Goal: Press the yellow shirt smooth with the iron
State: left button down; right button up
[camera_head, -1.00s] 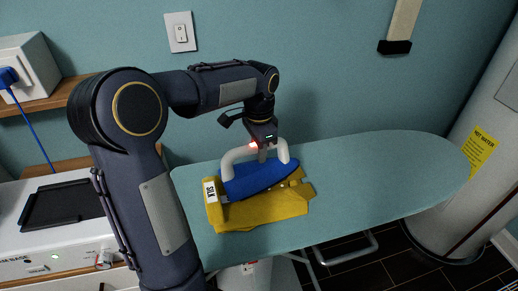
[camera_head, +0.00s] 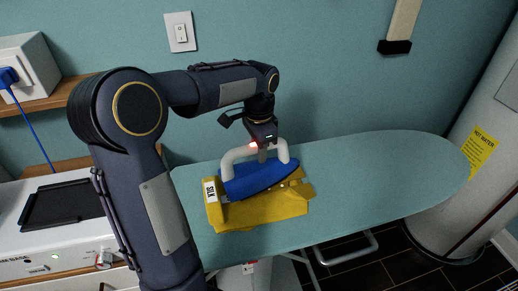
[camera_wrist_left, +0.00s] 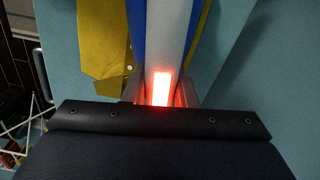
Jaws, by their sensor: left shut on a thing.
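The yellow shirt (camera_head: 262,214) lies folded on the teal ironing board, with a white SILK label at its left end. The iron (camera_head: 262,179) has a blue body and a white handle, and it rests on top of the shirt. My left gripper (camera_head: 264,152) is shut on the iron's handle from above. In the left wrist view the white handle (camera_wrist_left: 170,35) runs between the fingers, with the blue body (camera_wrist_left: 124,35) beside it and the yellow shirt (camera_wrist_left: 98,50) to the left. The shirt under the iron is hidden. My right gripper is not in view.
The teal ironing board (camera_head: 390,170) is clear to the right of the shirt. A white cylinder (camera_head: 470,190) with a yellow label stands at its right end. A white cabinet with a black tray (camera_head: 62,204) is on the left. A wall is behind.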

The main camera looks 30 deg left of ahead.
pick_arm(q)
jog(key=shift+f, duration=0.1)
jog(key=shift+r+p, duration=0.8)
notch_tip(320, 180, up, 5)
jog(key=p, duration=0.4)
jog(key=shift+f, duration=0.1)
